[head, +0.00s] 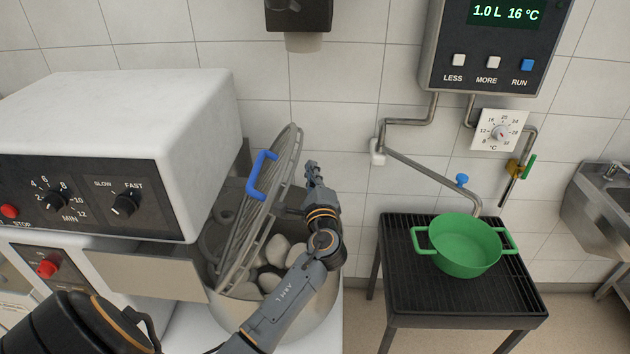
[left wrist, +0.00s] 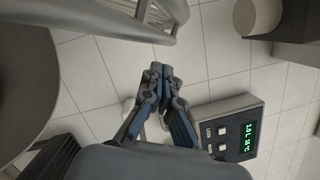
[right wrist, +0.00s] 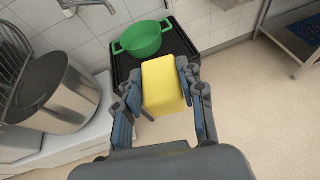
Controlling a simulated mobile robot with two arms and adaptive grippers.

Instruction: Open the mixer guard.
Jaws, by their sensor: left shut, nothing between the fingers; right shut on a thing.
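The mixer guard (head: 268,205) is a grey wire ring with a blue handle (head: 261,174). In the head view it stands steeply tilted up over the mixer bowl (head: 305,315), which holds several pale lumps. My left gripper (head: 312,168) is shut and empty, just right of the guard's upper edge; I cannot tell if they touch. In the left wrist view, its closed fingertips (left wrist: 158,72) are below the guard's bars (left wrist: 140,22). My right gripper (right wrist: 160,82) is shut on a yellow block (right wrist: 163,85), seen only in the right wrist view.
The mixer's white housing (head: 110,110) with dials stands left of the bowl. A green pot (head: 466,250) sits on a black rack table (head: 400,290) to the right. A water dispenser panel (head: 490,45) and its pipes are on the wall. A sink (head: 610,195) is at far right.

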